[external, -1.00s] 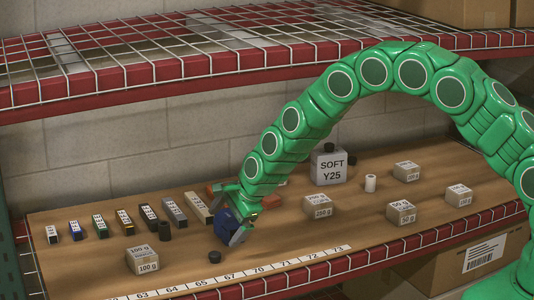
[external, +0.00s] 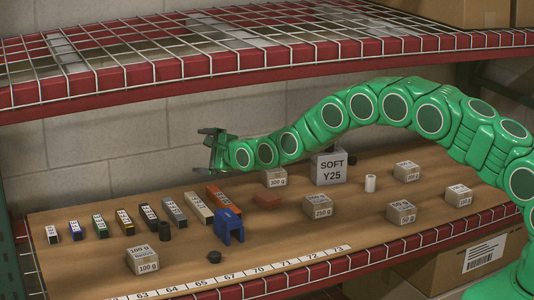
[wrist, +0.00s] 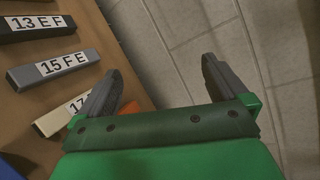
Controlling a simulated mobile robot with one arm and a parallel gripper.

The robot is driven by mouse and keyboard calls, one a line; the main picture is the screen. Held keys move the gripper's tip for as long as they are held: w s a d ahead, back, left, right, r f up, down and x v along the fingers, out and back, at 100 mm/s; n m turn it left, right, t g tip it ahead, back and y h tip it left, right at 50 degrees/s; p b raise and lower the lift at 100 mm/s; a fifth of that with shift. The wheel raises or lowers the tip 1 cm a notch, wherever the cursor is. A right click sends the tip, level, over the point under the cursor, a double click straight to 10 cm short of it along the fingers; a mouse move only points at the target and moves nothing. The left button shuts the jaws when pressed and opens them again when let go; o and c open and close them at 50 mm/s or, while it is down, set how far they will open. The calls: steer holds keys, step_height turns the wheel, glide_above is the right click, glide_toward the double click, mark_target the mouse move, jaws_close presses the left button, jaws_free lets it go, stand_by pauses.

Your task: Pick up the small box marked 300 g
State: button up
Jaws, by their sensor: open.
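The small box marked 300 g (external: 275,178) stands on the brown board just left of the large grey SOFT Y25 block, partly hidden behind my arm. My gripper (external: 208,146) is open and empty, raised above the board at the back, left of that box. In the wrist view my gripper's two dark fingers (wrist: 160,82) are spread apart with nothing between them. The 300 g box does not show in the wrist view.
The SOFT Y25 block (external: 330,169) stands right of the box. The upper shelf (external: 250,63) hangs overhead.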

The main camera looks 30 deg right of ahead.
steer(key=w+d+f+m+h, duration=0.2)
steer(key=d+f+m, duration=0.1)
steer(key=d+m, duration=0.3)
steer(key=w+d+f+m+h, duration=0.2)
steer(key=d+f+m, duration=0.15)
steer(key=d, duration=0.45)
steer(key=m+h, duration=0.3)
steer(key=m, duration=0.6)
glide_toward(276, 172)
steer(key=shift+g, duration=0.3)
steer(key=w, duration=0.4)
steer(key=shift+w+a+f, duration=0.15)
steer(key=shift+a+f, duration=0.2)
steer(key=shift+f, duration=0.05)
steer(key=shift+x, duration=1.45)
steer(key=shift+w+d+f, duration=0.2)
steer(key=shift+w, duration=0.25)
steer(key=shift+w+d+f, duration=0.15)
steer(key=shift+w+d, duration=0.1)
steer(key=shift+w, duration=0.2)
steer(key=shift+w+d+f, duration=0.3)
steer(key=shift+w, duration=0.1)
steer(key=shift+w+d+f, duration=0.1)
steer(key=shift+w+f, duration=0.1)
steer(key=shift+w, duration=0.5)
steer(key=shift+w+f, duration=0.15)
steer(key=shift+c, duration=0.2)
